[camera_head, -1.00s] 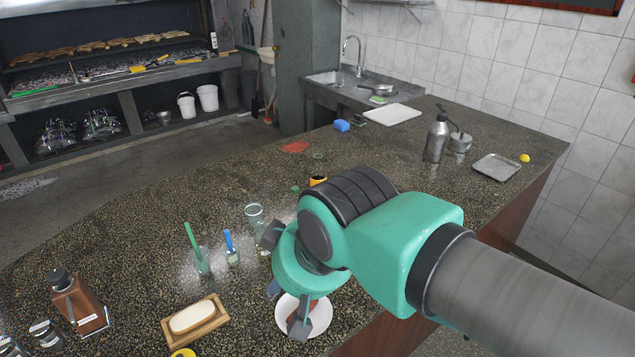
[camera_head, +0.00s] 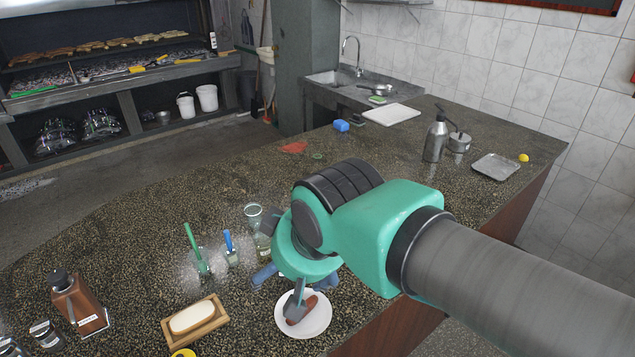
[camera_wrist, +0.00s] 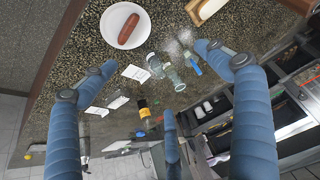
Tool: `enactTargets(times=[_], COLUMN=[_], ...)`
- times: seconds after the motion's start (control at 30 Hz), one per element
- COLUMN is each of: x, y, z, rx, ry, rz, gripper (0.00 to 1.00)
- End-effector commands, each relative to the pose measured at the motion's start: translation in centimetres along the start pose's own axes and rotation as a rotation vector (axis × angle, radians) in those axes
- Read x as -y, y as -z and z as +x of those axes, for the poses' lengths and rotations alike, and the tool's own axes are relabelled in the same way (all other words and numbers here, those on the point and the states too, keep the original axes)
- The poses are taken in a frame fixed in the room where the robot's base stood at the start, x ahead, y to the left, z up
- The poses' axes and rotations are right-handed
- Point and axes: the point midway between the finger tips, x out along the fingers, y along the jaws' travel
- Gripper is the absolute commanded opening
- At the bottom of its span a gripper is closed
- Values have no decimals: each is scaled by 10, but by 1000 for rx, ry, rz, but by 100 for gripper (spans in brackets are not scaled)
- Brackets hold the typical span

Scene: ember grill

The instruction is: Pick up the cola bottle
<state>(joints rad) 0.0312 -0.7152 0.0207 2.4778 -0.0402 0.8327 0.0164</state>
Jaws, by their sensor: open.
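A dark bottle with a yellow label (camera_wrist: 144,112), which appears to be the cola bottle, shows in the wrist view near the middle, between my fingers but farther off. Its label is too small to read. In the head view my arm hides it. My gripper (camera_head: 295,285) is open and empty above the counter, close to the white plate. Its blue fingers are spread wide in the wrist view (camera_wrist: 172,82). I see no finger touching the bottle.
A white plate (camera_head: 322,323) with a sausage (camera_head: 302,310) lies below my gripper. A clear glass bottle (camera_head: 263,250), a glass (camera_head: 253,210) and blue- and green-handled tools in glasses stand close on the left. A soap-like block on a wooden tray (camera_head: 215,325) lies at front left. The far counter has free room.

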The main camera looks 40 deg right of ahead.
Motion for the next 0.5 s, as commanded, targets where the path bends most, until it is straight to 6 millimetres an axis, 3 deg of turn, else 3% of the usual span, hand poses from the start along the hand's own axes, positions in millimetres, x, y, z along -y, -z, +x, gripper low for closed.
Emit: enactTargets(times=[0.17, 0.5], x=[-38, -144], y=[49, 158], z=[18, 69], rx=[-55, -213], ry=[-83, -246], rz=[29, 43], gripper=[88, 88])
